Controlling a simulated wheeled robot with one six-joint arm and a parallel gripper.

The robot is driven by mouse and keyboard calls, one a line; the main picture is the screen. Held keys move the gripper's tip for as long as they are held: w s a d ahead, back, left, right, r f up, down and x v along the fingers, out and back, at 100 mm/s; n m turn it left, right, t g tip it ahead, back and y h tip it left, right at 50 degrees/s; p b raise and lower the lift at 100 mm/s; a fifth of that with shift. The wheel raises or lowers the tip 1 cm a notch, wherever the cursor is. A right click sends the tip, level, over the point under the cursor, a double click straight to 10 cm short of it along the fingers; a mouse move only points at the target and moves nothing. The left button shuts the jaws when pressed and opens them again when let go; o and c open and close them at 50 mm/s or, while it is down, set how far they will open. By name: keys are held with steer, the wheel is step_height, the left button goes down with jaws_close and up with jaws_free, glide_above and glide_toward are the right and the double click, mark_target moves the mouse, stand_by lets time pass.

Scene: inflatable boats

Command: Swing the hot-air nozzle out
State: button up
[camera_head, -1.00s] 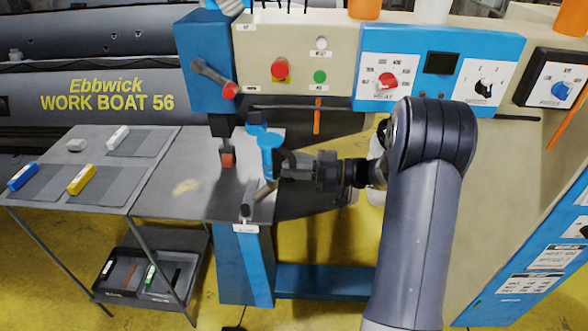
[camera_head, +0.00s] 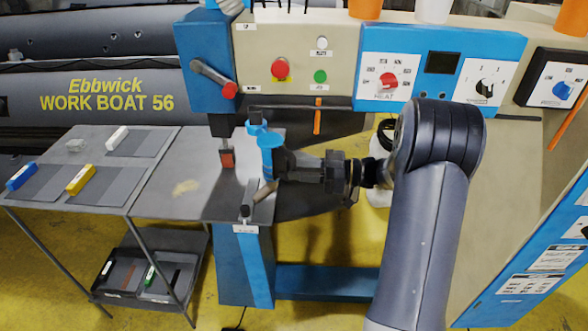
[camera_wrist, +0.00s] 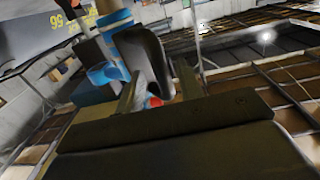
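The hot-air nozzle unit (camera_head: 268,152) is a blue upright body on the welding machine, above the right end of the grey table; a dark handle sticks out from its right side. In the wrist view its blue parts (camera_wrist: 108,72) are at left and the dark handle (camera_wrist: 150,58) is in the middle. My gripper (camera_head: 286,165) reaches in from the right, at the handle and mostly covering it in the head view. In the wrist view my gripper's fingers (camera_wrist: 157,92) stand apart on either side of the handle, with a gap showing at the left finger.
The machine's front panel (camera_head: 290,60) and blue control box (camera_head: 437,68) stand behind and above my arm. A red-knobbed lever (camera_head: 229,90) hangs left of the nozzle. Yellow (camera_head: 81,180), blue (camera_head: 22,176) and white (camera_head: 117,138) pieces lie on the table at left.

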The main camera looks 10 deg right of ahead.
steer(key=b+v, duration=0.1)
steer(key=v, duration=0.8)
steer(key=shift+o, duration=0.4)
steer(key=shift+w, duration=0.1)
stand_by(0.6)
